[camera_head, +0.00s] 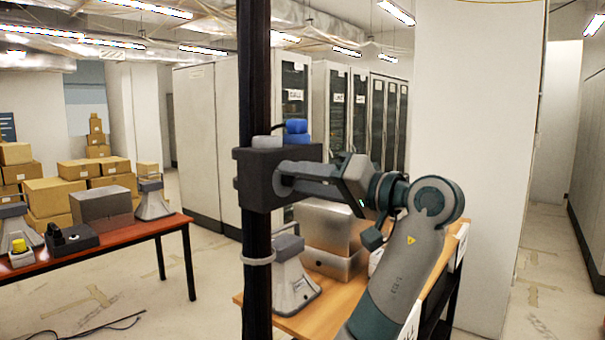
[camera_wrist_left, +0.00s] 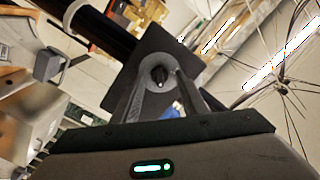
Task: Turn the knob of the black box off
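The black box (camera_head: 258,175) is fixed on a dark upright post, with a blue part and a grey part on top. In the left wrist view the box (camera_wrist_left: 125,88) faces the camera, tilted, with a small black knob (camera_wrist_left: 159,75) on a round grey base. My left gripper (camera_head: 284,177) is at the box's right side in the head view and hides the knob there. In the wrist view the left gripper's fingers (camera_wrist_left: 161,84) stand apart, one on each side of the knob. I cannot tell whether they touch it. My right gripper is not in view.
The dark post (camera_head: 256,80) runs the full height of the head view. A wooden table (camera_head: 312,322) with grey metal boxes (camera_head: 330,228) and a grey device (camera_head: 290,280) stands below my arm. A red-brown table (camera_head: 130,236) is at left. Cabinets and cardboard boxes stand behind.

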